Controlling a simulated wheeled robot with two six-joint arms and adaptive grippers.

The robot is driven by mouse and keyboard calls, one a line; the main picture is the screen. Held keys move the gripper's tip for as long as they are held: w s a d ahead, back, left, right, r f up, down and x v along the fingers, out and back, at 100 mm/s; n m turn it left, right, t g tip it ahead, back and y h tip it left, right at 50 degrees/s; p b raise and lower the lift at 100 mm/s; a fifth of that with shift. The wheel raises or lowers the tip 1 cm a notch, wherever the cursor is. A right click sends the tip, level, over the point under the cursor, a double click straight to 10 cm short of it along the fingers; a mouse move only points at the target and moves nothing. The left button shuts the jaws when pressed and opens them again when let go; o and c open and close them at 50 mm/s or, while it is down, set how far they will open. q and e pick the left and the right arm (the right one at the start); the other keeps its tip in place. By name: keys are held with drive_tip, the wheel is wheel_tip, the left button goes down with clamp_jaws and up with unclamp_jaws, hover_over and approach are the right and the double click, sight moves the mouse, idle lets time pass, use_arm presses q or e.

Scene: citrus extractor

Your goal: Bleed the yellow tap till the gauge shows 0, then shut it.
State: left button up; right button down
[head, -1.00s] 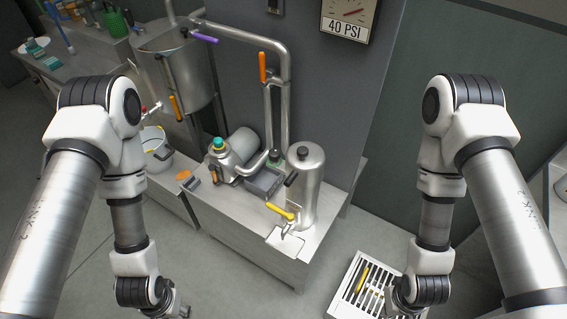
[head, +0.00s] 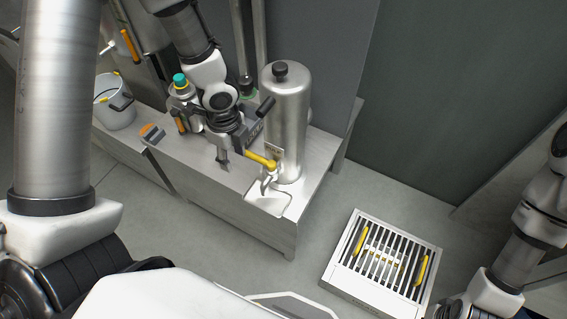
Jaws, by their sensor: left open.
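The yellow tap (head: 260,160) is a lever on a small metal spout at the front of a tall steel cylinder (head: 286,115). The lever points left. My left gripper (head: 238,152) is open, pointing down just left of the lever's free end. I cannot tell whether a finger touches it. A small white drip tray (head: 268,200) lies below the spout. The gauge is out of view now. My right gripper (head: 456,309) is low at the right, partly cut off, and its fingers are unclear.
A black handle (head: 265,107) sticks out from the cylinder near my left gripper. A teal-capped pump (head: 181,84) and an orange-topped block (head: 151,133) are further left on the steel bench. A bucket (head: 115,112) is beyond. A slotted floor grate (head: 345,283) lies right.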

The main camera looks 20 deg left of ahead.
sight(250, 154)
use_arm(q)
drive_tip(key=w+f+b, duration=0.2)
drive_tip(key=w+f+t+b, duration=0.1)
drive_tip(key=w+f+b, duration=0.1)
drive_tip(key=b, duration=0.1)
drive_tip(key=w+f+t+b, duration=0.1)
drive_tip(key=w+f+b, duration=0.1)
drive_tip(key=b, duration=0.1)
drive_tip(key=shift+w+d+f, duration=0.15)
drive_tip(key=shift+d+f, duration=0.05)
drive_tip(key=shift+f, duration=0.1)
use_arm(e)
wheel_tip(250, 154, down, 10)
drive_tip(key=shift+s+f, duration=0.15)
drive_tip(key=shift+f, duration=0.1)
use_arm(q)
clamp_jaws()
use_arm(e)
drive_tip(key=shift+d, duration=0.1)
